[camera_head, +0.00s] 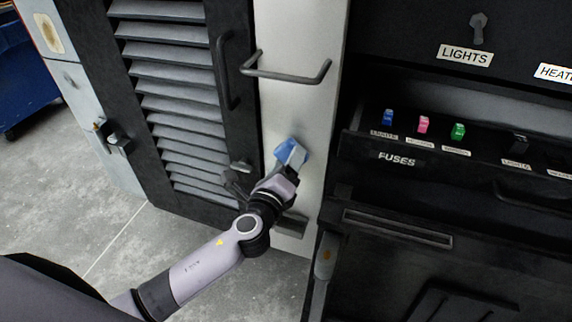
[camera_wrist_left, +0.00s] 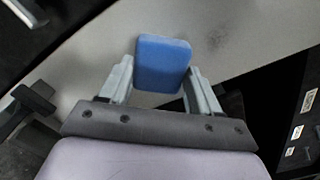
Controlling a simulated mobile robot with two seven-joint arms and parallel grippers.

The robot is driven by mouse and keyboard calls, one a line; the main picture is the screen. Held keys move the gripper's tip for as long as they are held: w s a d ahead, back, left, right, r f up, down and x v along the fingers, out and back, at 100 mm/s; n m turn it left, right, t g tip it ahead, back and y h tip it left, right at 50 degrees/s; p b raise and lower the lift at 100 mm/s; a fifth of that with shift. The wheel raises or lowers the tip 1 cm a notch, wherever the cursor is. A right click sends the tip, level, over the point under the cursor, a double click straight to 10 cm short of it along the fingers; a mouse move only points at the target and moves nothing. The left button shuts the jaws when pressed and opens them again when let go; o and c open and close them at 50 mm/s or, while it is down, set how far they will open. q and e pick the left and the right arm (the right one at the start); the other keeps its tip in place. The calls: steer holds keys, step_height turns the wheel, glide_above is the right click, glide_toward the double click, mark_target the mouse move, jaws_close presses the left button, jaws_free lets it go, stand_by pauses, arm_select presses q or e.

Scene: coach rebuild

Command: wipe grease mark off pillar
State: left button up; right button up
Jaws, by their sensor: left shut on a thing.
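My left gripper (camera_head: 291,160) is shut on a blue sponge-like block (camera_head: 283,150) in front of the white pillar (camera_head: 296,105). In the left wrist view the blue block (camera_wrist_left: 162,64) sits between the two fingers of the gripper (camera_wrist_left: 160,88). The block is at the pillar's face; I cannot tell whether it touches. A faint dark smudge, the grease mark (camera_wrist_left: 218,38), shows on the pillar right of the block in the left wrist view. In the head view I cannot make the mark out. My right gripper is not in view.
A dark handle bar (camera_head: 288,76) sticks out from the pillar above my gripper. A black louvred door (camera_head: 180,100) stands to the left. A dark cabinet with an open fuse drawer (camera_head: 403,157) juts out to the right.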

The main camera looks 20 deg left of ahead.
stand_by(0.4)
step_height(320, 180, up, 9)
steer(key=p, duration=0.9)
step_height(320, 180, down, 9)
steer(key=b, duration=0.9)
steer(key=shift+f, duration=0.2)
stand_by(0.6)
